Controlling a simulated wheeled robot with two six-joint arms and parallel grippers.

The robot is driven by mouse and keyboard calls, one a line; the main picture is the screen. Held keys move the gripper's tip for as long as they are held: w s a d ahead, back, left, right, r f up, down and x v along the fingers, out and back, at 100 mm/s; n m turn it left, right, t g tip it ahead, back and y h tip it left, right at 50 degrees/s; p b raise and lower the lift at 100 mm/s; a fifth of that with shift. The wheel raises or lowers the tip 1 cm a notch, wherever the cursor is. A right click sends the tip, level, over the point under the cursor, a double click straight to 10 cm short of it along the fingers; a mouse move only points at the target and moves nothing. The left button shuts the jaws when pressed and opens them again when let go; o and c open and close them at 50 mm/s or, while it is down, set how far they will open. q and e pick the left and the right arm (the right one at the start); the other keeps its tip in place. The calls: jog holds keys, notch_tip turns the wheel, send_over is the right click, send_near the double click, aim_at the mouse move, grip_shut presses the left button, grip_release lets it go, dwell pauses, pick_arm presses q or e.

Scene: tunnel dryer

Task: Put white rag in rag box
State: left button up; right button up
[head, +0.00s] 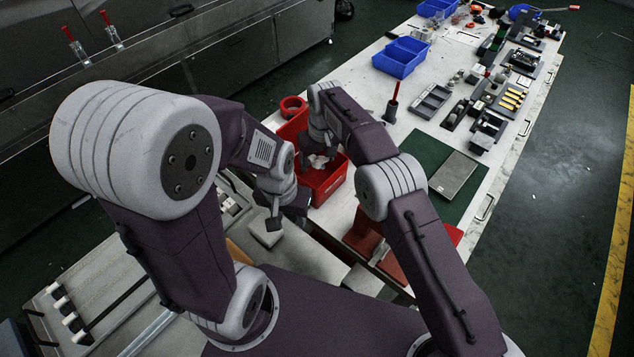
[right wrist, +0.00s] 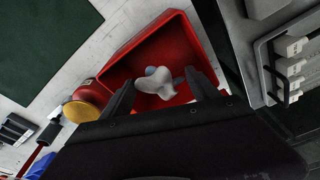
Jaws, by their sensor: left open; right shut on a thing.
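The white rag (right wrist: 157,84) is bunched between the fingers of my right gripper (right wrist: 160,92) in the right wrist view. A small part of the rag (head: 318,160) shows under the gripper in the head view. The rag is over the opening of the red box (head: 330,187); I cannot tell whether it touches the floor of the box. The box's red walls also show in the right wrist view (right wrist: 187,37). My right gripper (head: 320,148) is shut on the rag. My left gripper (head: 283,212) is open and empty, left of the box.
A red-handled tool (head: 392,103) stands on the white table, with blue bins (head: 401,57) farther back. A dark green mat (head: 432,160) with a grey plate (head: 452,174) lies to the right. Several tools fill the table's right side.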

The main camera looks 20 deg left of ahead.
send_over(317, 183)
jog(key=f, duration=0.5)
jog(key=shift+s+d, duration=0.15)
jog(key=shift+d, duration=0.05)
notch_tip(317, 183, down, 3)
jog(key=shift+s+f, duration=0.1)
jog(key=shift+f, duration=0.3)
jog(key=shift+f, duration=0.1)
jog(key=o, duration=0.9)
